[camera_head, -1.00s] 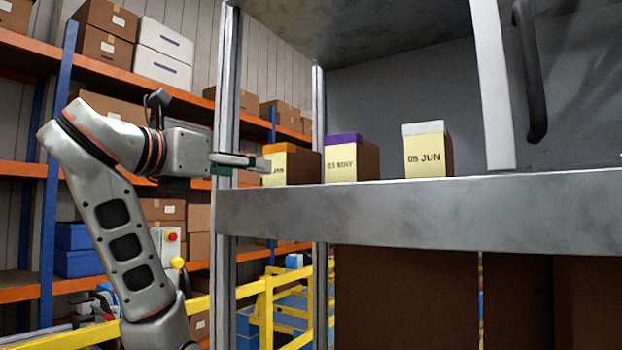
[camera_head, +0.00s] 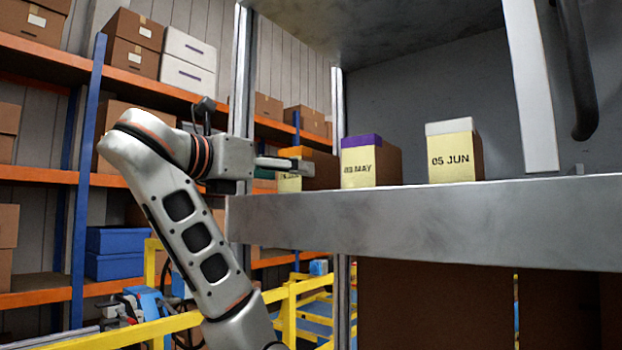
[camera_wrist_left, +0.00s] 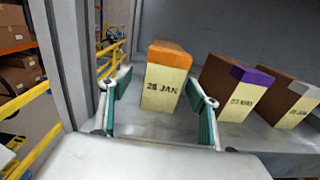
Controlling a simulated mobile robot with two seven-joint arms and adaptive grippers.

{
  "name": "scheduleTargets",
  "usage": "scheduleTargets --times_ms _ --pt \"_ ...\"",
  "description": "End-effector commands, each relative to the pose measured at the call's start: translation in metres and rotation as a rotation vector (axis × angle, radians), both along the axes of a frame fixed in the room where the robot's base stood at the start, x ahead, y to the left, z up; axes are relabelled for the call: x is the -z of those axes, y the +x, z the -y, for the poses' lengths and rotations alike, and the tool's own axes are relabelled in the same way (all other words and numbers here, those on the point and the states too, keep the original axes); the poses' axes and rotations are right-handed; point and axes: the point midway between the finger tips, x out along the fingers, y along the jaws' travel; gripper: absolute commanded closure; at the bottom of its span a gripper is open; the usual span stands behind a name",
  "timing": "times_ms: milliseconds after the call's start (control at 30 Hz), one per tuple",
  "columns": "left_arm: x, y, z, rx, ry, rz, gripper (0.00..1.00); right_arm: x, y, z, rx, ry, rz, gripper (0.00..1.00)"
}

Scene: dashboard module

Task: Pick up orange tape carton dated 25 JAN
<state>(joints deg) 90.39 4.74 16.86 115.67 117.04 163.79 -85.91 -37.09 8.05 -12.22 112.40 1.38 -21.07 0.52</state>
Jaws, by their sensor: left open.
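The orange-topped carton (camera_wrist_left: 166,80) stands upright on the metal shelf, with a cream label that reads like 25 JAN, slightly blurred. In the head view the carton (camera_head: 320,168) is partly hidden by my left gripper (camera_head: 300,166). In the left wrist view my left gripper (camera_wrist_left: 154,98) is open. One green-padded finger is on each side of the carton's front, and I see no finger closed against it. My right gripper is not in view.
A purple-topped carton (camera_head: 358,163) marked 03 MAY and a white-topped carton (camera_head: 451,156) marked 05 JUN stand to the right on the shelf (camera_head: 420,215). A metal upright (camera_head: 241,75) stands close by my left wrist.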

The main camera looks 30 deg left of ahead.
Motion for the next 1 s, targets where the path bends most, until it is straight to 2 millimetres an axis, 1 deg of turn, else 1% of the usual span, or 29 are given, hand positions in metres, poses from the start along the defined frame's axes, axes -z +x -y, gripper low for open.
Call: scheduleTargets --times_ms 167,400,600,700,933,967,1000 --pt "-0.002 0.007 0.004 0.005 -0.002 -0.001 0.39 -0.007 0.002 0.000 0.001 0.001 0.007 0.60" --pt "-0.005 0.032 0.012 0.007 -0.001 -0.002 0.39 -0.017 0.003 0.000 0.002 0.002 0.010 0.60" --pt "-0.003 0.048 0.012 0.002 0.000 -0.003 0.39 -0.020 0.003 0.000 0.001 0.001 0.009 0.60" --pt "-0.003 0.051 0.011 0.001 0.000 -0.002 0.39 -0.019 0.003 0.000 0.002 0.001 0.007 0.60" --pt "-0.002 0.052 0.011 0.000 0.000 -0.002 0.39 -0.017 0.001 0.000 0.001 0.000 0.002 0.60" --pt "-0.002 0.052 0.011 0.000 0.000 -0.002 0.47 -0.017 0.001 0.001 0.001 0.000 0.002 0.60" --pt "-0.002 0.052 0.011 0.000 0.000 -0.001 0.57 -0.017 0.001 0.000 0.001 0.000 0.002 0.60"
